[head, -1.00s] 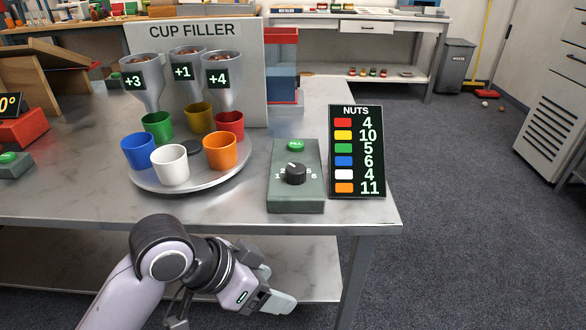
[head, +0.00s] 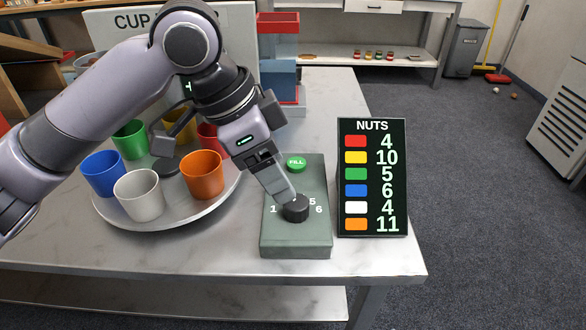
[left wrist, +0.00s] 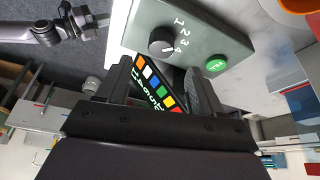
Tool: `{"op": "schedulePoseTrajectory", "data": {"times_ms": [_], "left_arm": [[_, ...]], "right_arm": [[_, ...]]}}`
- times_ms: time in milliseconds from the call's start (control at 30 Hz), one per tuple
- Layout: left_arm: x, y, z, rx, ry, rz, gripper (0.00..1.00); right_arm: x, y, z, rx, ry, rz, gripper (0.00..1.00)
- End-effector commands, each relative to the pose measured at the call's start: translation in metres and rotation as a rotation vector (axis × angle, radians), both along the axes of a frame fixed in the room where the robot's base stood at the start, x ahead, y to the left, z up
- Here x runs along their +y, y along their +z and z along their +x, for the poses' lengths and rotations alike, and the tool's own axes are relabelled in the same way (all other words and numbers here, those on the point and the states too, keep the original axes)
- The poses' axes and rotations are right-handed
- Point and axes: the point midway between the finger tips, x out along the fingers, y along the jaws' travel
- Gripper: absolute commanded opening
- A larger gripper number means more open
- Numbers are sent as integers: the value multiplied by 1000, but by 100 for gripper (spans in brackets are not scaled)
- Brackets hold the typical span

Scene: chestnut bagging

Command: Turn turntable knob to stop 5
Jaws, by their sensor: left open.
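The dark round knob (head: 296,208) sits on the grey-green control box (head: 295,240), among printed stop numbers; 1, 5 and 6 are readable in the head view. My left gripper (head: 285,192) is open, its fingers reaching down to the knob and covering part of it and some numbers. In the left wrist view the knob (left wrist: 162,41) lies between the line of the two open fingers, near their tips. Contact cannot be told. A white mark shows on the knob, but its exact stop is unclear. The turntable (head: 160,220) holds several coloured cups.
The green FILL button (head: 296,163) is on the box behind the knob. The NUTS board (head: 372,178) stands close to the box's right. The orange cup (head: 204,175) is close left. A grey arm part, seemingly my right arm, shows top left in the wrist view.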

Motion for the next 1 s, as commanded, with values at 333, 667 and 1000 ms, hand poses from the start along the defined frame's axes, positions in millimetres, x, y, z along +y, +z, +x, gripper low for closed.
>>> {"op": "schedulePoseTrajectory", "data": {"times_ms": [333,667,1000], "left_arm": [[-12,-34,3,3,-1,5,67],[-25,-64,7,0,-1,3,67],[-26,-65,7,0,-1,3,44]], "right_arm": [[0,-19,-11,27,1,-1,0],[6,-13,-6,5,19,-1,0],[8,-8,0,-13,25,-1,0]]}}
